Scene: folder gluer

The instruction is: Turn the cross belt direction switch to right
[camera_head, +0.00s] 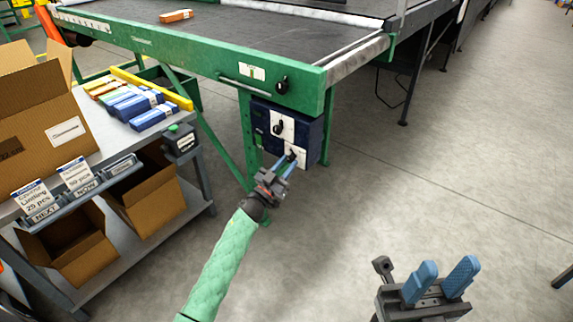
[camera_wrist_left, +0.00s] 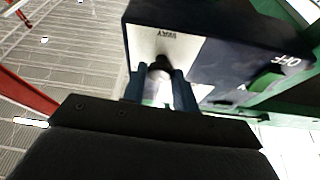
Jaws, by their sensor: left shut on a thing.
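A dark blue control box (camera_head: 313,140) hangs under the green conveyor frame, with white plates and two black rotary knobs on its front. My left gripper (camera_head: 285,164) reaches the lower knob (camera_head: 291,154), its blue fingers on either side of it. In the left wrist view the knob (camera_wrist_left: 160,66) sits between the two fingertips (camera_wrist_left: 160,88), on a white plate; my gripper is shut on it. The fingers partly hide the knob, so I cannot tell its pointing direction. My right gripper (camera_head: 446,275) is over bare floor at lower right, its blue fingers apart and empty.
The upper knob (camera_head: 279,128) is close above the gripped one. Another black knob (camera_head: 282,86) sits on the green conveyor frame (camera_head: 200,62). A grey cart (camera_head: 205,170) with cardboard boxes (camera_head: 40,110) stands at left. Floor at right is free.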

